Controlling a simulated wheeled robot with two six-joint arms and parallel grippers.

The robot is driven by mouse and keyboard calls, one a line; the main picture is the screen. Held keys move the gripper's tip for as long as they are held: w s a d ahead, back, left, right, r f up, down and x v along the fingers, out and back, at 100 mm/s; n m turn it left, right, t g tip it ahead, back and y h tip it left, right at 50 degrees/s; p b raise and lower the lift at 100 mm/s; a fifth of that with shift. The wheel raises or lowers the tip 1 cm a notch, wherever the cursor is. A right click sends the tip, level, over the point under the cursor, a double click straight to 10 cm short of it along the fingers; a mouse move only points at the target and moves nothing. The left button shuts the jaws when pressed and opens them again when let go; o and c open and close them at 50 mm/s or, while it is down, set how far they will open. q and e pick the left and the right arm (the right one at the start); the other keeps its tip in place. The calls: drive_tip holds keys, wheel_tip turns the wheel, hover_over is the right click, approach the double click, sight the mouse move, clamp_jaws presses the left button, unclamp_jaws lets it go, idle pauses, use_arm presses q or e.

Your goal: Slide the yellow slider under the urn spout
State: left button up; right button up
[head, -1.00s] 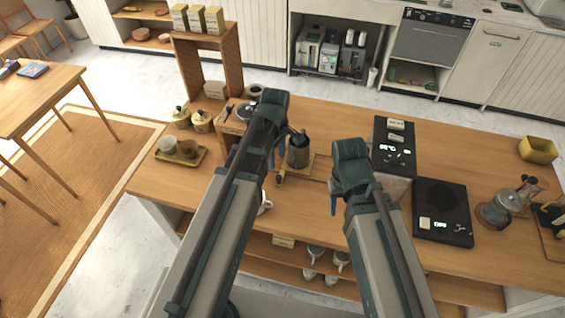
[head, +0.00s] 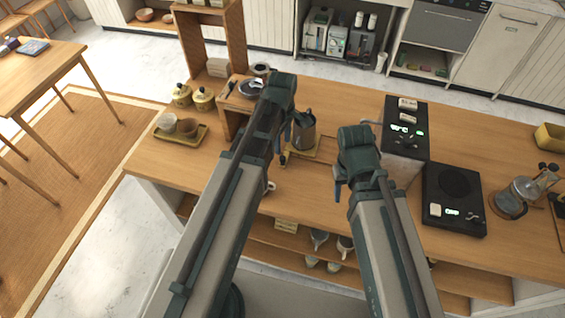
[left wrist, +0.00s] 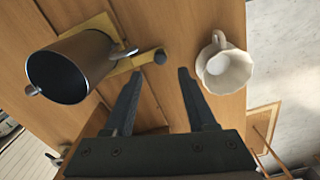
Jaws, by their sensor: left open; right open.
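The yellow slider (head: 324,151) is a flat yellow plate on the wooden counter, with a metal jug (head: 304,132) standing on it. In the left wrist view, the slider (left wrist: 103,28) has a dark knob (left wrist: 160,57) on an arm at its near end. My left gripper (left wrist: 160,74) is open, its fingertips either side of the line to the knob and just short of it in that picture. Contact cannot be told. In the head view my left gripper (head: 283,133) partly covers the slider. My right gripper (head: 340,186) is open and empty over the counter. I cannot identify the urn spout.
A white cup (left wrist: 225,68) stands right of the left fingers; it is mostly hidden in the head view. A wooden stand (head: 228,50), yellow jars (head: 203,98) and a yellow tray (head: 197,136) are at left. Black devices (head: 455,205) with displays are at right.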

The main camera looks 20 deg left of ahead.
sight(282, 157)
use_arm(q)
wheel_tip(282, 157, down, 9)
drive_tip(key=b, duration=0.7)
drive_tip(key=shift+r, duration=0.2)
use_arm(e)
wheel_tip(282, 157, down, 9)
drive_tip(key=shift+r, duration=0.15)
use_arm(q)
clamp_jaws()
idle(0.3)
